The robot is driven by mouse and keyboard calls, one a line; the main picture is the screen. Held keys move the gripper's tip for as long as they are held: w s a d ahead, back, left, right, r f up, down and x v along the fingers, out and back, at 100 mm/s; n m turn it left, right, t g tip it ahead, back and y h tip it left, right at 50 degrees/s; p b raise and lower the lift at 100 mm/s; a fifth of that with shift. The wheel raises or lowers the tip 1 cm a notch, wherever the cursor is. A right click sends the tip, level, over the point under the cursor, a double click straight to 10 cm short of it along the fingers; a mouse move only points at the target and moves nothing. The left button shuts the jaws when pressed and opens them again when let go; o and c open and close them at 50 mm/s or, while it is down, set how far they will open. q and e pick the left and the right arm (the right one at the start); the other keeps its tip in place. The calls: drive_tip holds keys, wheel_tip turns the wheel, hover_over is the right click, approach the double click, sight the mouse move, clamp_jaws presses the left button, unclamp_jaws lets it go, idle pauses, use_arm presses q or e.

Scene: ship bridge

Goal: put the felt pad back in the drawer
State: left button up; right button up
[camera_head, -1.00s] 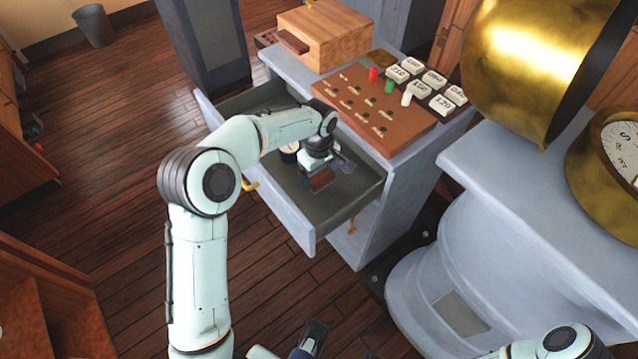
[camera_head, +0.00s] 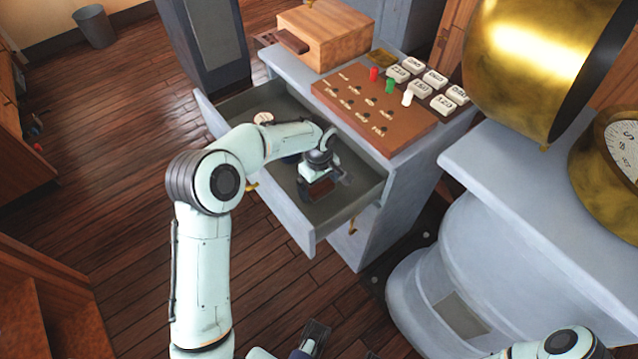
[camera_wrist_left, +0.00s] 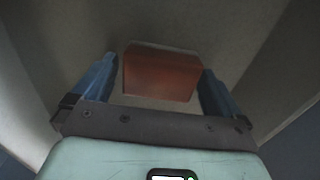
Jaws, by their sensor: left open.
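The felt pad is a reddish-brown block (camera_head: 323,187) inside the open drawer (camera_head: 222,124), toward its front right part. In the left wrist view the pad (camera_wrist_left: 160,75) lies between the two blue fingers, with a gap at each side. My left gripper (camera_head: 326,189) is open and reaches down into the drawer over the pad. I cannot tell whether the pad rests on the drawer floor. My right gripper (camera_head: 313,338) is at the bottom edge of the head view, far from the drawer; its jaw state is unclear.
A round pale item (camera_head: 263,118) lies at the drawer's back left; a dark item (camera_head: 291,158) is partly hidden under my left arm. On the cabinet top are a wooden box (camera_head: 325,38), a brown peg board (camera_head: 372,105) and white labelled blocks (camera_head: 435,78). A brass binnacle (camera_head: 535,70) stands right.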

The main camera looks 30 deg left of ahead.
sight(319, 184)
use_arm(q)
wheel_tip(319, 184, up, 12)
drive_tip(key=p, duration=0.1)
drive_tip(key=shift+r+p, duration=0.15)
drive_tip(key=shift+p, duration=0.2)
idle(0.4)
